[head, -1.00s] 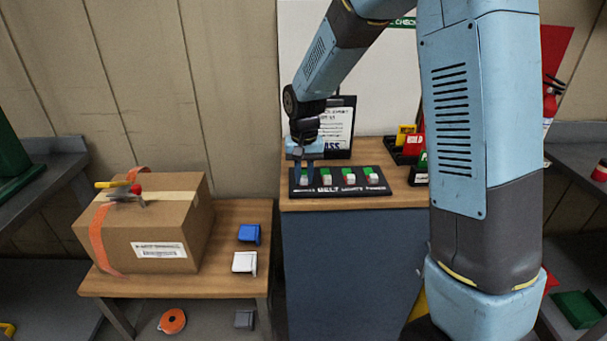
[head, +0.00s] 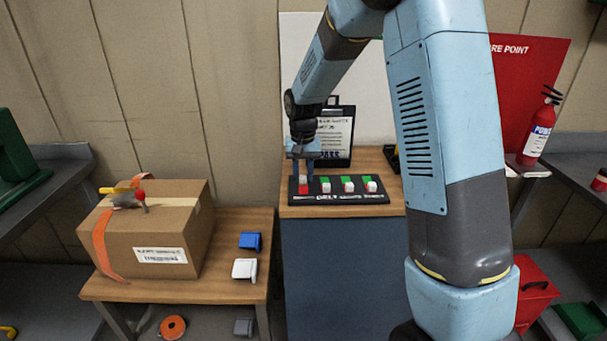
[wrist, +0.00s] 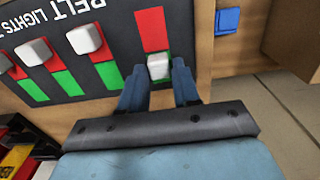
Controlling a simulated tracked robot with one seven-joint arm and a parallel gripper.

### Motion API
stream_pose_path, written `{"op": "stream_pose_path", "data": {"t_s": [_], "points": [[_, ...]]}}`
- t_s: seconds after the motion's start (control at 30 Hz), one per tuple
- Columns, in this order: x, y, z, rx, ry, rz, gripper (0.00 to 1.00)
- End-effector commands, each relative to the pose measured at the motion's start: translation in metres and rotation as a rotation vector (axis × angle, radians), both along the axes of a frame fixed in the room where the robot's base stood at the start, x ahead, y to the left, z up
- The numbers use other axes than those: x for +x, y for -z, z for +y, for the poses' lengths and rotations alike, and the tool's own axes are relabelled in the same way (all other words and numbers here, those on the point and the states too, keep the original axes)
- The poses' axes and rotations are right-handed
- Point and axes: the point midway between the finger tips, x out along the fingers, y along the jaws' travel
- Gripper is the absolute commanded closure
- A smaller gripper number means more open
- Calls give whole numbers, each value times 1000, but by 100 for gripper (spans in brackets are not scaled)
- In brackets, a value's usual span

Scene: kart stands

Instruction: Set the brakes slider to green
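The black slider board (head: 341,198) lies on the wooden top of a dark blue cabinet. It carries a row of sliders with white knobs and printed labels. My gripper (head: 303,172) points down at the leftmost slider, whose label I cannot read. In the wrist view my gripper (wrist: 160,72) has one finger on each side of that slider's white knob (wrist: 158,66) and appears shut on it. The knob sits at the far, green end. The red strip (wrist: 152,30) shows bare on the near side. In the head view my fingers hide this knob.
The other sliders' knobs (head: 348,187) sit toward the near, red ends, with green bare behind. A clipboard (head: 335,135) stands behind the board. A cardboard box (head: 150,230), a blue block (head: 250,241) and a white one (head: 244,268) are on the left table. A fire extinguisher (head: 538,130) stands at right.

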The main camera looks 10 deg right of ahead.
Motion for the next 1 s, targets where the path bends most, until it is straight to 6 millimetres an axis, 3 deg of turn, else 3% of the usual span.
{"op": "stream_pose_path", "data": {"t_s": [0.17, 0.53, 0.67, 1.0], "points": [[-1, 0, 0, 0, 0, 2, 51], [-1, -8, 0, 1, 0, 1, 51], [0, -26, 0, 1, 0, 0, 51], [0, -93, 0, 1, -1, -1, 51]]}}
